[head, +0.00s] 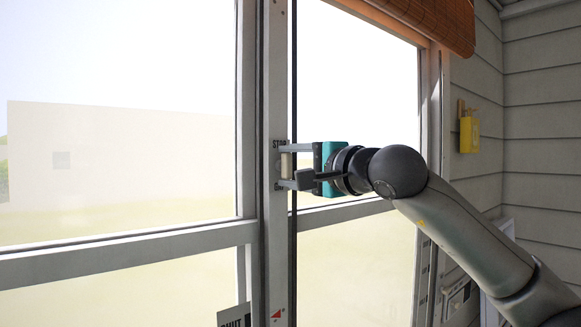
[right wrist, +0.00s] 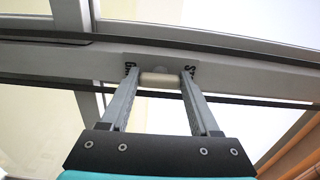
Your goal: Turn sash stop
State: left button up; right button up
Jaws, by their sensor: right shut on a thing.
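The sash stop is a small cream block (head: 284,165) on the white window post (head: 273,100), between printed labels above and below it. In the right wrist view the stop (right wrist: 160,80) lies crosswise between my two fingertips. My right gripper (head: 287,167) reaches in from the right, one finger above the stop and one below. In the right wrist view my right gripper (right wrist: 160,84) is shut on the stop, fingertips at its two ends. The labels are partly hidden by the fingers. My left gripper is not in view.
Large window panes lie on both sides of the post, with a horizontal rail (head: 130,257) below. A dark vertical strip (head: 294,90) runs beside the post. A rolled blind (head: 430,15) hangs above right. A yellow box (head: 469,134) is on the siding wall.

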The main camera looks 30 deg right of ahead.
jog(key=o, duration=1.4)
jog(key=shift+c, duration=0.2)
jog(key=s+d+b, duration=0.1)
jog(key=s+b, duration=0.7)
jog(key=s, duration=0.7)
jog(key=shift+s+b, duration=0.15)
jog(key=shift+b, duration=0.25)
jog(key=shift+d, duration=0.1)
